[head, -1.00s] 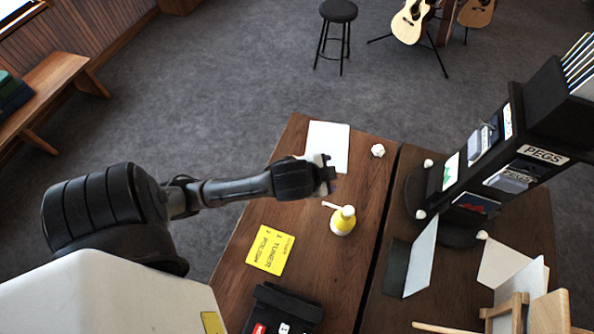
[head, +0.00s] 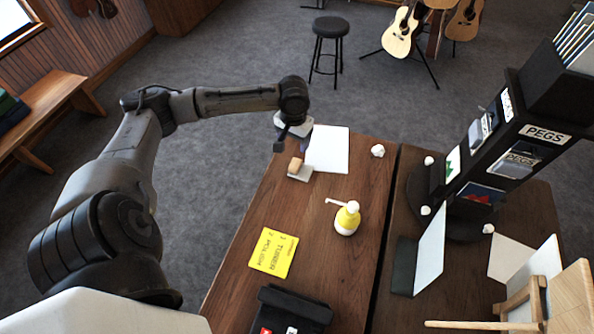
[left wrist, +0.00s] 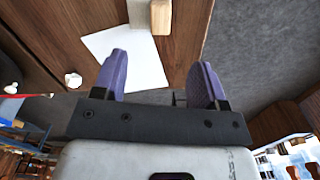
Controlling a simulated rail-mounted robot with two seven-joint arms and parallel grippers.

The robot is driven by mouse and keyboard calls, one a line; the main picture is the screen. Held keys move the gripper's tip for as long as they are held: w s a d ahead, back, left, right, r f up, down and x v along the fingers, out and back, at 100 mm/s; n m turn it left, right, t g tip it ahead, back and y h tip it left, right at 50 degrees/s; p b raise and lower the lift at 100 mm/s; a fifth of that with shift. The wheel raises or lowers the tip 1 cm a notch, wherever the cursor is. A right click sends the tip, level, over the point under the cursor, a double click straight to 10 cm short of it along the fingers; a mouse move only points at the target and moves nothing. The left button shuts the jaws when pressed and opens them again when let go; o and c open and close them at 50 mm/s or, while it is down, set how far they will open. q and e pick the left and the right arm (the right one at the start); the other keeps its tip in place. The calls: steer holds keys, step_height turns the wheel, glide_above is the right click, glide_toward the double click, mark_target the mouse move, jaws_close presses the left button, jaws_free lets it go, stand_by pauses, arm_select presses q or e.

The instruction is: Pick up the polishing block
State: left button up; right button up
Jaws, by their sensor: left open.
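The polishing block, with a tan wooden grip (head: 296,165) on a pale grey base (head: 300,175), sits at the table's left edge by the white sheet (head: 328,150). It also shows at the top of the left wrist view (left wrist: 160,17), partly cut off by the frame. My left gripper (head: 292,146) is open and empty, just beyond and above the block. Its two purple fingers (left wrist: 161,62) are spread wide in the left wrist view, with the block past the fingertips and not between them. My right gripper is not in view.
A crumpled white ball (head: 377,151) is right of the sheet. A black peg rack (head: 510,130) rises at the right.

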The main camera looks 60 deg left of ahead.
mark_target(294, 165)
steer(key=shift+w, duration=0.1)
arm_select(q)
step_height(294, 165, down, 9)
steer(key=shift+r+n+p, duration=0.2)
steer(key=shift+n+p, duration=0.25)
steer(key=shift+n, duration=0.55)
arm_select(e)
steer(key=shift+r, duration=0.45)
arm_select(q)
step_height(294, 165, down, 4)
steer(key=shift+w+a+r+p, duration=0.1)
steer(key=shift+r+p, duration=0.1)
steer(key=shift+p, duration=0.3)
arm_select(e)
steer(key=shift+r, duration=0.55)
arm_select(q)
steer(key=shift+f, duration=0.85)
steer(key=shift+c, duration=0.4)
steer(key=c, duration=0.9)
steer(key=shift+r, duration=0.15)
steer(key=shift+c, duration=0.2)
